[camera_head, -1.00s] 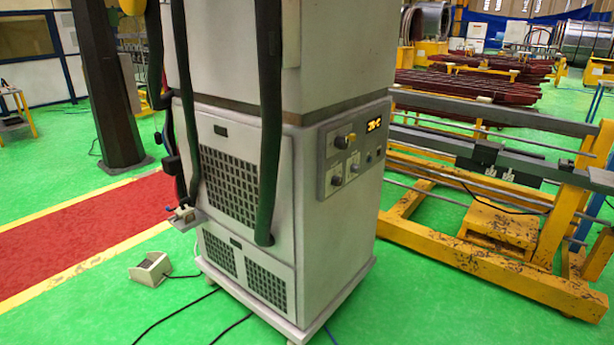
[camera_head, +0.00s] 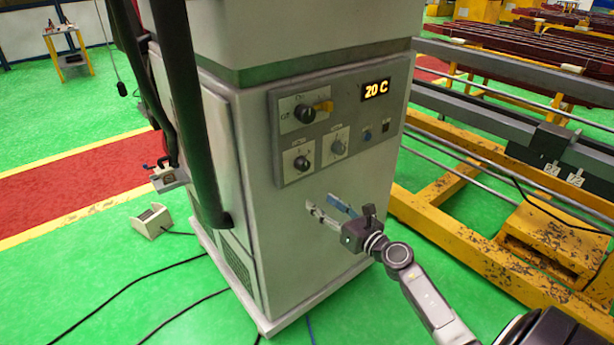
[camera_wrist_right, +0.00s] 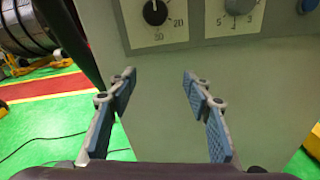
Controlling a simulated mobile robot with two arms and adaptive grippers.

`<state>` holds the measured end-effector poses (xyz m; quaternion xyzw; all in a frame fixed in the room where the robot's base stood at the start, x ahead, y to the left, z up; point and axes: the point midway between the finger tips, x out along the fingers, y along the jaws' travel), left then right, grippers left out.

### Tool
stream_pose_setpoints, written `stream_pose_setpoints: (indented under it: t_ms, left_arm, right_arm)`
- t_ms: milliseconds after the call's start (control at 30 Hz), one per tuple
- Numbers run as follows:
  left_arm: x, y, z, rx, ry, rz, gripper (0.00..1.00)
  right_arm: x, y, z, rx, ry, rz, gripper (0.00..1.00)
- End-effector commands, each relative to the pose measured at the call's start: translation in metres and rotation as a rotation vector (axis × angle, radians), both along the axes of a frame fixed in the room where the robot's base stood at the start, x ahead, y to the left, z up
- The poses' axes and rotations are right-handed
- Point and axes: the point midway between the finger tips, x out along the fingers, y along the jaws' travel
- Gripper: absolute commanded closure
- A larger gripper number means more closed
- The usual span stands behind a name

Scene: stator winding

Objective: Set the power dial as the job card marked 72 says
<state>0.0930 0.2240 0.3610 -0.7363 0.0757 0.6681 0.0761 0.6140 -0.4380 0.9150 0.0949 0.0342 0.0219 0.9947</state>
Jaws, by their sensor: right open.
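The grey control panel (camera_head: 335,118) is on the side of a white machine cabinet (camera_head: 270,230). Its lower row has a black left dial (camera_head: 301,163) and a grey right dial (camera_head: 338,147); their labels are too small to read. In the right wrist view, the black dial (camera_wrist_right: 155,11) has marks including 20, and the grey dial (camera_wrist_right: 238,5) has marks including 3, 4 and 5. I cannot tell which is the power dial. No job card marked 72 is seen. My right gripper (camera_head: 324,206) is open and empty below the panel. Its blue-padded fingers (camera_wrist_right: 158,76) are apart from the dials.
Dark hoses (camera_head: 192,110) hang at the cabinet's left. A yellow frame (camera_head: 540,250) stands at right. A foot pedal (camera_head: 152,221) and cables lie on the green floor.

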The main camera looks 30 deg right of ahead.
Motion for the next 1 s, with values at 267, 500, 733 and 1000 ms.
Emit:
stream_pose_setpoints:
  t_ms: [267,500,733,1000]
  left_arm:
    - [-0.001,0.01,-0.006,0.012,0.002,0.005,1.0]
    - [-0.002,0.015,-0.002,0.017,0.004,0.004,1.0]
    - [-0.003,0.013,-0.001,0.016,0.006,-0.001,1.0]
    - [-0.003,0.01,0.0,0.012,0.006,-0.003,1.0]
  right_arm:
    - [0.008,-0.003,0.071,-0.405,-0.091,0.041,0.54]
    - [0.04,-0.001,0.073,-0.408,-0.092,0.04,0.54]
    - [0.071,0.001,0.071,-0.405,-0.09,0.039,0.54]
    - [0.082,0.003,0.07,-0.407,-0.089,0.041,0.54]
